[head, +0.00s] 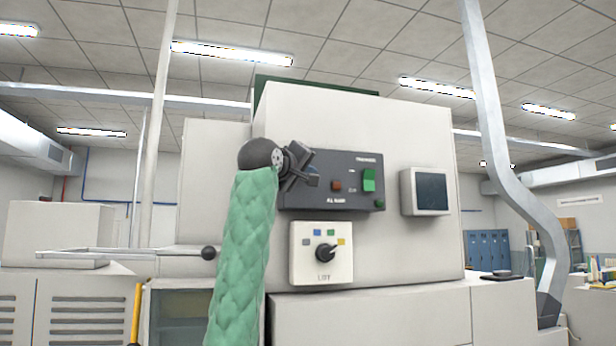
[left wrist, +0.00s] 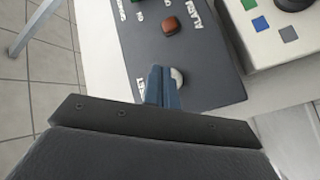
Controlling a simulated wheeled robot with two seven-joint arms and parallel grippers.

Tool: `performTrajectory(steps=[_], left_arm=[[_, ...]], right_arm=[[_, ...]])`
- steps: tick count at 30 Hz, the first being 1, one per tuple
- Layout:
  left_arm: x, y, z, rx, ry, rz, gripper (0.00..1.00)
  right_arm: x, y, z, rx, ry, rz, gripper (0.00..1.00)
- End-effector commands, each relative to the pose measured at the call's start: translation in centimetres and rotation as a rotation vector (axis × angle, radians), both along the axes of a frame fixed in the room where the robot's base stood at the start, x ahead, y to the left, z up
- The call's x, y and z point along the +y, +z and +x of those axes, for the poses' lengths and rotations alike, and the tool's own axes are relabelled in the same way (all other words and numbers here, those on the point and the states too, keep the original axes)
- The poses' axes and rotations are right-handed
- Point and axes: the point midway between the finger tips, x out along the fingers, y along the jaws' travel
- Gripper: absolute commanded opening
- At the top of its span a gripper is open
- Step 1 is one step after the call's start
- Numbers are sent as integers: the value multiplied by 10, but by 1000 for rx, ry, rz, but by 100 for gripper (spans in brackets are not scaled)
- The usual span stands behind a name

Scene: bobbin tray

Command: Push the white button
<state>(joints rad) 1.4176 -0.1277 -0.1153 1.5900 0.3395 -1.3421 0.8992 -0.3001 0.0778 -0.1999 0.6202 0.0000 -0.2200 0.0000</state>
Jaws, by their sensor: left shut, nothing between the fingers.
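The white button (left wrist: 178,77) is a small round knob on a dark grey control panel (left wrist: 208,62), partly covered by my left gripper (left wrist: 158,84) in the left wrist view. The blue fingertips are shut together, empty, right beside the button in that picture; I cannot tell whether they touch it. In the head view my left gripper (head: 313,179) is in front of the left part of the panel (head: 340,199), and the white button is hidden there. My right gripper is not in view.
A red button (head: 336,186) and a green switch (head: 369,180) are on the same panel. Below is a pale plate with a black selector knob (head: 326,252). A dark screen box (head: 425,191) is at right on the pale machine (head: 400,125).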

Motion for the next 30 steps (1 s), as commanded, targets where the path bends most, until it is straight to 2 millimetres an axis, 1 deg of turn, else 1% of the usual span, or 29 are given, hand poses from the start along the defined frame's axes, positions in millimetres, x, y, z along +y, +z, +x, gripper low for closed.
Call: performTrajectory(steps=[7,15,24,30], left_arm=[[-2,-1,-4,0,0,0,0],[-8,-2,-24,-1,-1,0,0],[-14,-1,-45,0,0,0,0],[-15,0,-48,0,0,0,0]], right_arm=[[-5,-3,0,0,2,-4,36],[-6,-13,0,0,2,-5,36],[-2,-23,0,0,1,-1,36],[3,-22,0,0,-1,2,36]])
